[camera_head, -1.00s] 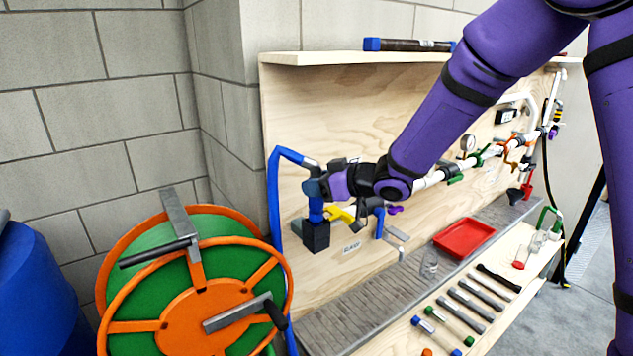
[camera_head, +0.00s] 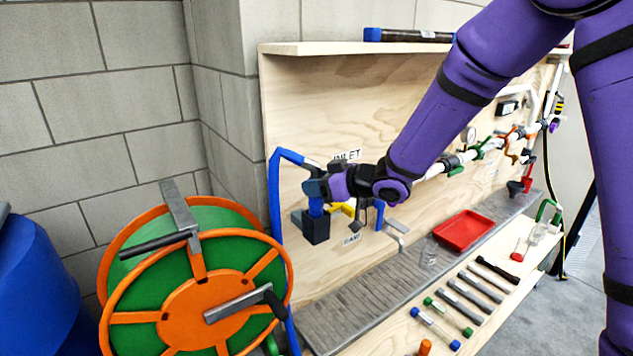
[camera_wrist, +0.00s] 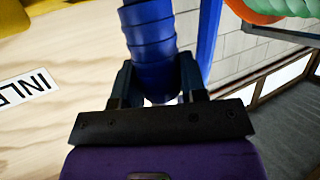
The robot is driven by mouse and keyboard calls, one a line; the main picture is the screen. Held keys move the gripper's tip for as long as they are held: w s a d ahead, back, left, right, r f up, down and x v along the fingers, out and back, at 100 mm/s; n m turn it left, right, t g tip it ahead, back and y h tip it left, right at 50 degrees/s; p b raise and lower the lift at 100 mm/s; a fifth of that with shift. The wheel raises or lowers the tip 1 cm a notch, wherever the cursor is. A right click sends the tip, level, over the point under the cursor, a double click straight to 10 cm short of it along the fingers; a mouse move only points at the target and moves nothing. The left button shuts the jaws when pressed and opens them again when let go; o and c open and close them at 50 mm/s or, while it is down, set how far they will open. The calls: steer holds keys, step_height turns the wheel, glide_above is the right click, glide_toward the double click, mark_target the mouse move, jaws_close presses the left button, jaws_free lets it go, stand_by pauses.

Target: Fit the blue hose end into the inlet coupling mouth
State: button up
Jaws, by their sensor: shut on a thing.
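My gripper (camera_head: 315,188) is at the left end of the plywood panel. In the wrist view my gripper (camera_wrist: 157,82) has its two dark fingers closed on either side of the ribbed blue hose end (camera_wrist: 150,42). In the head view a short blue piece (camera_head: 316,208) shows just under the fingers, directly above a black block (camera_head: 315,229). I cannot tell whether it touches the block. The INLET label (camera_head: 347,156) is on the panel above and right of the gripper. I cannot make out the inlet coupling mouth; the gripper and wrist cover that area.
A blue tube (camera_head: 273,205) rises left of the gripper and bends towards it. Yellow fittings (camera_head: 346,208) sit just right of the gripper. An orange and green reel (camera_head: 190,310) stands at front left. A red tray (camera_head: 463,231) and tools lie on the bench to the right.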

steer(key=shift+f, duration=0.2)
steer(key=o, duration=1.1)
steer(key=v, duration=1)
steer(key=shift+d, duration=0.4)
steer(key=shift+s+r, duration=0.15)
